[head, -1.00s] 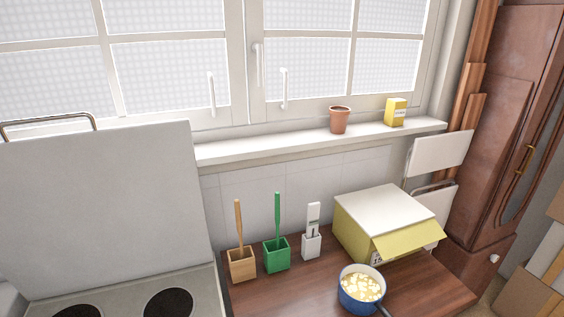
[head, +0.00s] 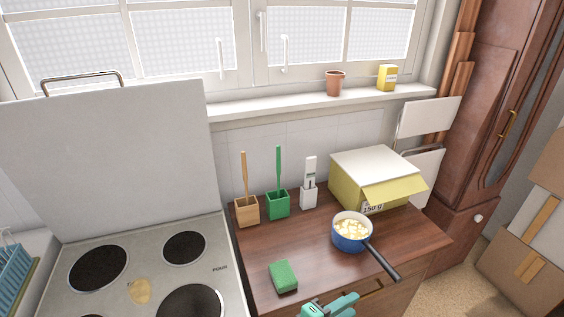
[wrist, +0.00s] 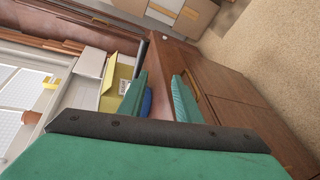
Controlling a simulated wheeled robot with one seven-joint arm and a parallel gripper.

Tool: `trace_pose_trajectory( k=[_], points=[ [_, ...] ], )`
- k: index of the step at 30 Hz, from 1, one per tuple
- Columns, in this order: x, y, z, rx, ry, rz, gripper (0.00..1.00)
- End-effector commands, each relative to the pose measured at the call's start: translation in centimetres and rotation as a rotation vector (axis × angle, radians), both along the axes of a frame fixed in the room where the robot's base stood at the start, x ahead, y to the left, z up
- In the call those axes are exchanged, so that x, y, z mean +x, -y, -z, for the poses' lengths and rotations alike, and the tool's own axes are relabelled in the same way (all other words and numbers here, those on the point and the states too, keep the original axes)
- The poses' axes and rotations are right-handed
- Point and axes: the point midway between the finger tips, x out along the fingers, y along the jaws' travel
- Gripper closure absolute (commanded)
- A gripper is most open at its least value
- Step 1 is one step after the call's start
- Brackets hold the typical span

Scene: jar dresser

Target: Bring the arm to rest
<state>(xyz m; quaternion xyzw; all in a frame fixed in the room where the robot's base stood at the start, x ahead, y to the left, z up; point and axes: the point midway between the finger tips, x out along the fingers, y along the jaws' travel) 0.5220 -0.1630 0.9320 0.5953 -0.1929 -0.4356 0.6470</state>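My gripper (head: 330,308) shows at the bottom edge of the head view, in front of the dresser top's front edge. Its two teal fingers stand apart in the wrist view (wrist: 160,100), with nothing visible between them, so it is open and empty. The rest of my arm is out of the head view. The wooden dresser top (head: 312,240) lies just beyond the gripper. A green sponge (head: 283,277) lies on it, a little left of and behind the gripper.
A blue pot (head: 350,235) with pale chunks stands on the dresser, its dark handle (head: 384,264) over the front edge. A yellow box (head: 345,190), a green holder (head: 278,205), a wooden holder (head: 246,211) and a white holder (head: 308,197) stand behind. A stove (head: 225,270) is left.

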Motion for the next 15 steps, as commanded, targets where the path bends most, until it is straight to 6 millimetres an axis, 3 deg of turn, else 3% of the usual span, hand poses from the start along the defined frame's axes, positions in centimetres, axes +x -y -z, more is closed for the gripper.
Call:
trace_pose_trajectory(
  k=[11,15],
  points=[
    [-1.6,-2.6,5.2,0.112,0.063,-0.160,0.69],
    [-3.3,-4.6,8.2,0.216,0.111,-0.249,0.69]
  ],
)
